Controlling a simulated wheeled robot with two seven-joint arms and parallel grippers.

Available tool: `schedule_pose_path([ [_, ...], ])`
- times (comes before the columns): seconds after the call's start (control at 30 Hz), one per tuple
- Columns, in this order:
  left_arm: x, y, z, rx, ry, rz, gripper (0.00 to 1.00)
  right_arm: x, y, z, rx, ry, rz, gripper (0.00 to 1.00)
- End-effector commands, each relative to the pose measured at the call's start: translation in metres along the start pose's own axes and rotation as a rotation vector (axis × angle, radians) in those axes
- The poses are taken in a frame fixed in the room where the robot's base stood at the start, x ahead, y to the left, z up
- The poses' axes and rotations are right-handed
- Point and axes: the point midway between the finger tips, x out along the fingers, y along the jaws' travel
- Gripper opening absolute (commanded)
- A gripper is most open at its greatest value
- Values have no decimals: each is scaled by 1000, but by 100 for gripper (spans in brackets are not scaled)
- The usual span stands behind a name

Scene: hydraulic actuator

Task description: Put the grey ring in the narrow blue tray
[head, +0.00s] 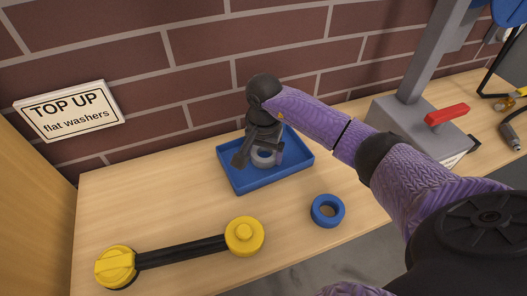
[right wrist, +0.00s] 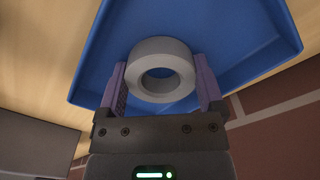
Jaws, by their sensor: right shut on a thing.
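The grey ring (head: 264,163) is at the middle of the blue tray (head: 275,178), within its walls as seen in the head view. My right gripper (head: 260,150) is shut on the ring and reaches down into the tray from above. In the right wrist view, the ring (right wrist: 160,47) sits between the two fingers (right wrist: 160,76), with the blue tray floor (right wrist: 235,35) behind it. I cannot tell whether the ring touches the tray floor. My left gripper is not in view.
A black bar with yellow ends (head: 185,252) lies in front. A grey press with a red handle (head: 446,115) stands at right. A sign (head: 69,112) hangs on the brick wall.

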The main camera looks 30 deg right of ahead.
Motion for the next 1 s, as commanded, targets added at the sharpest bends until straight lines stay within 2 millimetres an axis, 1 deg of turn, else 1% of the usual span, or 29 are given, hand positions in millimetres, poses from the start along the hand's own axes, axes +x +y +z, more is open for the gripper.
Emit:
schedule_pose_path([
  [0.03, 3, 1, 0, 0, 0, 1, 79, 3, 0, 0, 0, 0, 0, 29],
  [0.07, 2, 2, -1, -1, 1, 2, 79, 2, 0, 0, 0, 0, 0, 90],
  [0.1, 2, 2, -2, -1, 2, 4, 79, 2, 0, 0, 0, 0, 0, 99],
  [0.13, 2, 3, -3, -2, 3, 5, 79, 2, 0, 0, 0, 0, 0, 100],
  [0.3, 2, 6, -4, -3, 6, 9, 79, 1, 0, 0, -1, 0, 0, 100],
  [0.37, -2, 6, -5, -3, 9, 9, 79, -3, 0, 0, -1, 0, -1, 100],
  [0.47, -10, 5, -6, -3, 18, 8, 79, -22, 0, -1, -2, 4, -3, 100],
  [0.6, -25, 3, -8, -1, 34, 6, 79, -65, 0, -1, -2, 6, -4, 100],
  [0.7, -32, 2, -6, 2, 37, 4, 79, -91, 0, -1, -2, 4, -4, 100],
  [0.83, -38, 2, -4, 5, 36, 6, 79, -114, 0, 0, 0, 3, -2, 100],
  [0.9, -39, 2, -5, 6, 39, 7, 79, -120, 0, 0, -1, 1, -2, 100],
  [1.0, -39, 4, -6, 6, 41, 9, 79, -123, 0, 0, -1, -1, 0, 100],
])
